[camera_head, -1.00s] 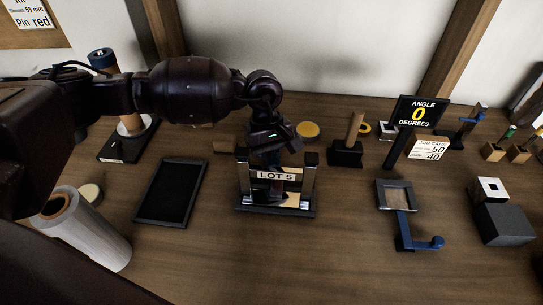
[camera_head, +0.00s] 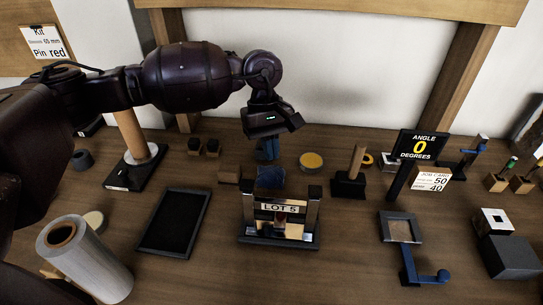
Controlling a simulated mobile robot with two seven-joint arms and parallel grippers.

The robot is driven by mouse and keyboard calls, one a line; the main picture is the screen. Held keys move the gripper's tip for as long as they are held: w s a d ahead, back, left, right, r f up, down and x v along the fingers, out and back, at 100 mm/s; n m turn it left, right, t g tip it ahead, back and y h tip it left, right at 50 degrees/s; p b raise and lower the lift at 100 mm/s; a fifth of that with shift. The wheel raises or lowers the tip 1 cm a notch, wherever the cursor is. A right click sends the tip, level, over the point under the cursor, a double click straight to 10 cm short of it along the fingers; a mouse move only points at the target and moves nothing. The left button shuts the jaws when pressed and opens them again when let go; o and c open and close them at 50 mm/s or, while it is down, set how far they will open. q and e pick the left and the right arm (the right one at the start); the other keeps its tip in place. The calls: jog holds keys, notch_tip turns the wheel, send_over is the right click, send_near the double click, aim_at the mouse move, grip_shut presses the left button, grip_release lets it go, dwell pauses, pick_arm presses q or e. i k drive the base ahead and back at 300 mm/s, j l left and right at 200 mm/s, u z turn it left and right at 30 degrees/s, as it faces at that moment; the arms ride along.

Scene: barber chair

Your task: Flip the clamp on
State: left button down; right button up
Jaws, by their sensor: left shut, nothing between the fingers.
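My left gripper (camera_head: 267,150) hangs from the arm at upper centre, above the back of the LOT 5 stand. Its fingers are shut and hold nothing. They are small and dark here. The LOT 5 stand (camera_head: 281,225) has two metal uprights on a dark base. A square frame (camera_head: 401,229) with a blue-knobbed lever (camera_head: 426,277) lies to the right, well apart from the gripper. Another blue-handled device (camera_head: 465,156) stands at the back right. I cannot tell which of these is the clamp. My right gripper is out of view.
A blue block (camera_head: 271,178) sits behind the stand, below the gripper. A black tray (camera_head: 174,222), white roll (camera_head: 88,262) and wooden post (camera_head: 133,135) are on the left. An ANGLE 0 DEGREES sign (camera_head: 419,146) stands on the right. The front centre is clear.

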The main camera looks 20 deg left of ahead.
aim_at(281, 218)
jog(key=k+l, duration=1.15)
jog(key=l, duration=0.25)
